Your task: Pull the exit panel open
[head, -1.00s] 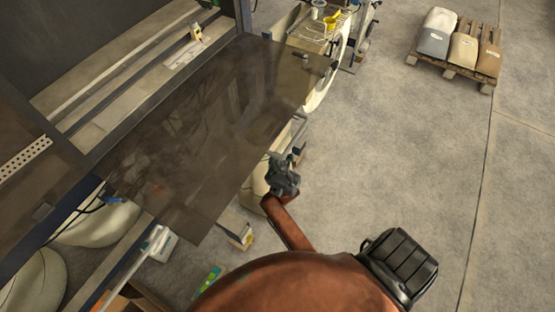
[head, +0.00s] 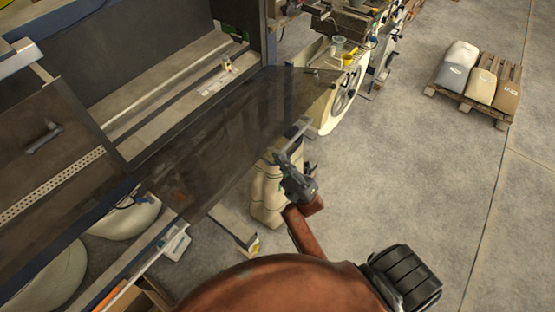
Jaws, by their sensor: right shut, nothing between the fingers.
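The exit panel (head: 225,135) appears to be the dark see-through sheet that juts out from the machine frame toward me across the middle of the head view. It stands swung away from the dark opening behind it. A small dark knob-like fitting sits near its far right corner. My right gripper (head: 282,160) is shut and empty, just beyond the panel's near long edge in the picture. I cannot tell whether it touches the panel. My left gripper is not in view.
A second dark panel (head: 50,150) with a handle is at the left. A white machine with a round opening (head: 345,97) stands beyond the panel's right end. A pallet with several sacks (head: 480,80) is at the upper right. The grey floor (head: 410,170) on the right is clear.

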